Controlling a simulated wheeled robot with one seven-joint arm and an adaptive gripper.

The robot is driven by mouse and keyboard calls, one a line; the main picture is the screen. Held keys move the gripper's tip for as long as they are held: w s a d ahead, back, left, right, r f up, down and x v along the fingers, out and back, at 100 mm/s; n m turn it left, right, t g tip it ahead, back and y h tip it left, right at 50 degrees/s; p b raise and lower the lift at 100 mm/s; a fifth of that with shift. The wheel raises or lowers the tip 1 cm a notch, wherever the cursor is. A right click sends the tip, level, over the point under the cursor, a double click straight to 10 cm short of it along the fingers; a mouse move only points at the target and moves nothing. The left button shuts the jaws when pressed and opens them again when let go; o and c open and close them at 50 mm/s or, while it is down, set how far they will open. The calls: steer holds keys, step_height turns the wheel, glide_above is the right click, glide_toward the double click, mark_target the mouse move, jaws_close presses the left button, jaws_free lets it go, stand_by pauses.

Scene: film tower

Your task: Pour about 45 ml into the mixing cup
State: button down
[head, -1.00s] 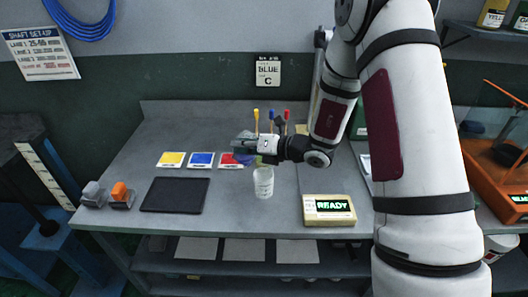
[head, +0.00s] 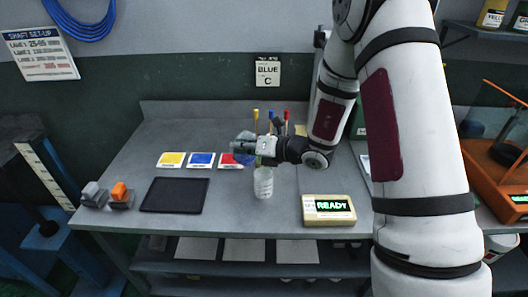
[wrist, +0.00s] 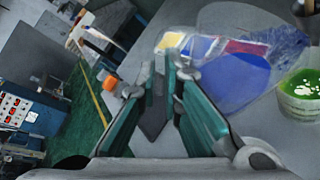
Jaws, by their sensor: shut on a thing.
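My gripper (head: 254,148) is above and slightly left of the mixing cup (head: 263,183), which stands upright on the bench. In the wrist view, the gripper (wrist: 168,82) is shut on a clear vessel (wrist: 236,68) with blue liquid in it. The vessel is tilted and also shows, small and bluish, in the head view (head: 243,146). In the wrist view, the cup (wrist: 301,98) is at the right edge, partly cut off, with bright green, bubbly-looking contents. I cannot make out a stream between vessel and cup.
A box with a green READY display (head: 330,209) sits right of the cup. Yellow, blue and red cards (head: 202,160) lie to the left, with a dark tablet (head: 175,195) in front. Several coloured-tip sticks (head: 271,122) stand behind the gripper.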

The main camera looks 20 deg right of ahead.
steer(key=shift+s+a+f+n+h+b, duration=0.15)
steer(key=shift+a+f+n+h+b, duration=0.25)
steer(key=shift+f, duration=0.3)
steer(key=shift+s+a+n+t+h, duration=0.3)
steer(key=shift+s+a+n+h, duration=0.1)
steer(key=shift+a+n, duration=0.25)
steer(key=shift+a, duration=0.1)
